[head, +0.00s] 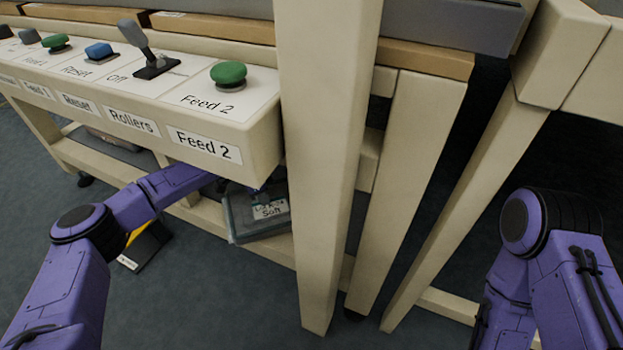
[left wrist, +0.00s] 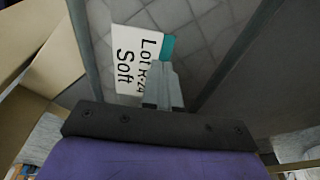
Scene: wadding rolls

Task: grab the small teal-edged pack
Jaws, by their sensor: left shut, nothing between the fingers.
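The small pack (head: 270,211) sits low under the control panel, in the middle of the head view. It shows a white label reading "Soft" and is partly hidden by the beige frame. In the left wrist view the pack (left wrist: 197,42) has a grey quilted surface, a white label reading "Lot R-24 Soft" and a teal strip beside it. My left gripper (left wrist: 163,72) is shut and empty, its fingertips over the label's edge by the teal strip. Whether they touch it I cannot tell. The panel mostly hides this gripper in the head view. My right gripper is out of view.
The control panel (head: 196,146) with buttons and a lever overhangs my left arm. A beige upright (head: 318,170) stands just right of the pack. Grey walls (head: 232,222) border the pack. A black and yellow object (head: 147,247) lies on the floor behind my left arm.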

